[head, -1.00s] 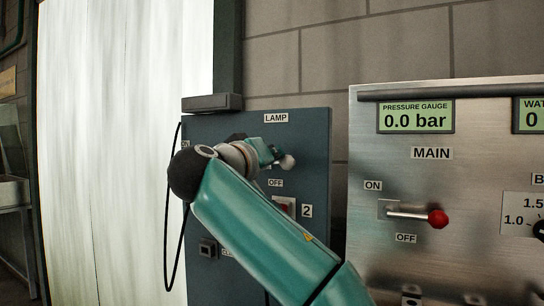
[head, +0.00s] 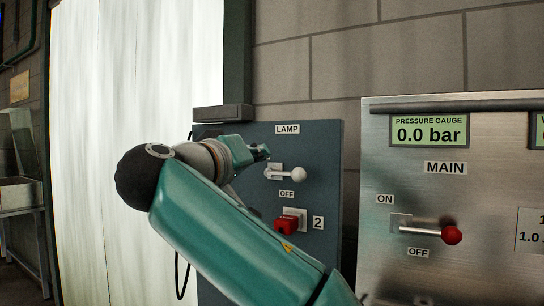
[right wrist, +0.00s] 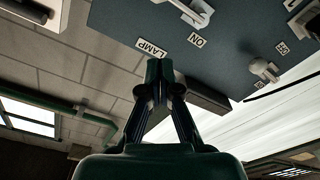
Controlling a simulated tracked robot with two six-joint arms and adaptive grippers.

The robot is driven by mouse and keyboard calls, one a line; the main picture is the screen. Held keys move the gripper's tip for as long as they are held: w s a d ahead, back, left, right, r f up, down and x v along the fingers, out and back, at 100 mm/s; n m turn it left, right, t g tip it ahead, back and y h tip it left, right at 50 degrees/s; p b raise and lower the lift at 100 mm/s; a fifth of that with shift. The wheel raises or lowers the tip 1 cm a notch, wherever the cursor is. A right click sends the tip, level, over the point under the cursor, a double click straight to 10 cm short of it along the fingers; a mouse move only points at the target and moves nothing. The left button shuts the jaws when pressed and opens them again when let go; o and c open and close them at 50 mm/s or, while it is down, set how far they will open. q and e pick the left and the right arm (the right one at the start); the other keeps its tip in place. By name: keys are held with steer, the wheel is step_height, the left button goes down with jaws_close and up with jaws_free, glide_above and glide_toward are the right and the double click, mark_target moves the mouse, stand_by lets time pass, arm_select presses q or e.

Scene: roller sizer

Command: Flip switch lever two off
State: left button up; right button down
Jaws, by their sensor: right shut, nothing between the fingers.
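On the blue-grey panel (head: 325,160) in the head view, a lever with a white knob (head: 299,174) points right, between the LAMP label and an OFF label (head: 286,194). A red-ended switch (head: 287,223) sits below, beside the label 2 (head: 318,222). My right gripper (head: 262,153) is shut and empty, just up and left of the white-knobbed lever. In the right wrist view the shut fingers (right wrist: 160,75) are near the LAMP label (right wrist: 152,48), apart from the white lever (right wrist: 195,12). My left gripper is not in view.
My right forearm covers the panel's lower left. Another white-knobbed lever (right wrist: 265,68) shows in the right wrist view. A steel panel (head: 480,180) with the red-knobbed MAIN lever (head: 450,235) stands to the right. A dark block (head: 222,113) sits at the panel's top left.

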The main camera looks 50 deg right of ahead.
steer(key=v, duration=0.3)
steer(key=shift+a, duration=0.4)
